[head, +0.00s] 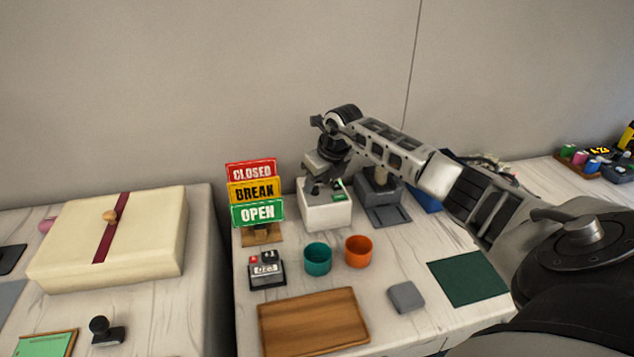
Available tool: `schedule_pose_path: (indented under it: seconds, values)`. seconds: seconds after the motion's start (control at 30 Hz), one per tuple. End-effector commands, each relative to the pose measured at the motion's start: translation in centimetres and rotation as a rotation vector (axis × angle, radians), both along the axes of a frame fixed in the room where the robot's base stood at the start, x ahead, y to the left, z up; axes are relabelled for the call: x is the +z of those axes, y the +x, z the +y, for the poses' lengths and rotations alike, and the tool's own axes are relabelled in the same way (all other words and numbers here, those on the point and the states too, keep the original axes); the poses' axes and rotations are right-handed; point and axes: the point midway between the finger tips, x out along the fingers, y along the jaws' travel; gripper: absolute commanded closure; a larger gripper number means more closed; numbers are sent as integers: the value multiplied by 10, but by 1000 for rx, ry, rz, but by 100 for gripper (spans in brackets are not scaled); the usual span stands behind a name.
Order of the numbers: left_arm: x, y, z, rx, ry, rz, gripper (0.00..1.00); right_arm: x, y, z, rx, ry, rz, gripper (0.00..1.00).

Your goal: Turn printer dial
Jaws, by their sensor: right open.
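A small white box-shaped device (325,217), which looks like the printer, stands at the back of the middle table. A green piece (339,190) shows at its top. My right gripper (317,186) is open and points down right over the top of this device. Its fingers cover part of the top, and I cannot make out a dial there. I cannot tell whether the fingers touch the device. My left gripper is not in view.
CLOSED, BREAK and OPEN signs (256,212) stand left of the device. In front are a small counter (267,271), a teal cup (318,259), an orange cup (358,251) and a wooden tray (312,322). A grey stand (387,210) is close on the right.

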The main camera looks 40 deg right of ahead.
Motion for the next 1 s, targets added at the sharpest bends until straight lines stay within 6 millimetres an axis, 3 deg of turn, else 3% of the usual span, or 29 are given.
schedule_pose_path:
  seconds: [0.2, 0.47, 0.63, 1.0]
  values:
    - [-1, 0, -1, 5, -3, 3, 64, -14, 6, 0, 0, 1, 0, 58]
    - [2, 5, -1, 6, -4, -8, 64, -15, 6, 0, 1, 0, -1, 58]
    - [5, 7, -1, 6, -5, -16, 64, -14, 6, 0, 1, 0, -1, 100]
    - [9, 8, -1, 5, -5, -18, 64, -13, 6, 1, -40, -1, 0, 100]
